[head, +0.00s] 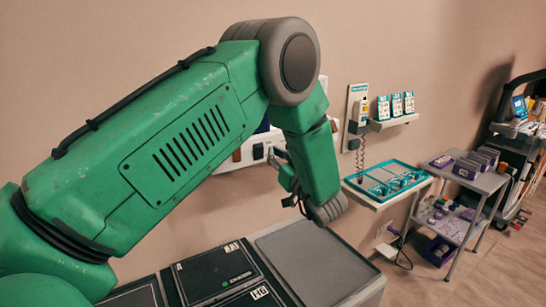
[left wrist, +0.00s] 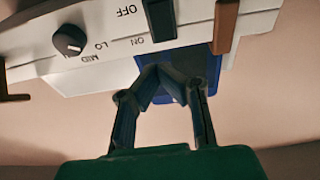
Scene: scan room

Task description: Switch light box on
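The light box (head: 256,151) is a white unit on the wall, mostly hidden behind my green left arm in the head view. In the left wrist view, its white front panel (left wrist: 110,42) appears upside down, with a black knob (left wrist: 69,40) by LO and MID marks. A dark switch (left wrist: 160,18) sits beside the ON and OFF labels. My left gripper (left wrist: 163,74) is just below the switch in that view, its fingertips together and apparently empty. Contact with the panel cannot be told. My right gripper is not in view.
A brown bracket (left wrist: 226,27) stands out beside the switch. Dark cases and a grey worktop (head: 310,262) lie below the arm. To the right are a wall shelf with a teal tray (head: 386,181) and a grey cart (head: 468,177).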

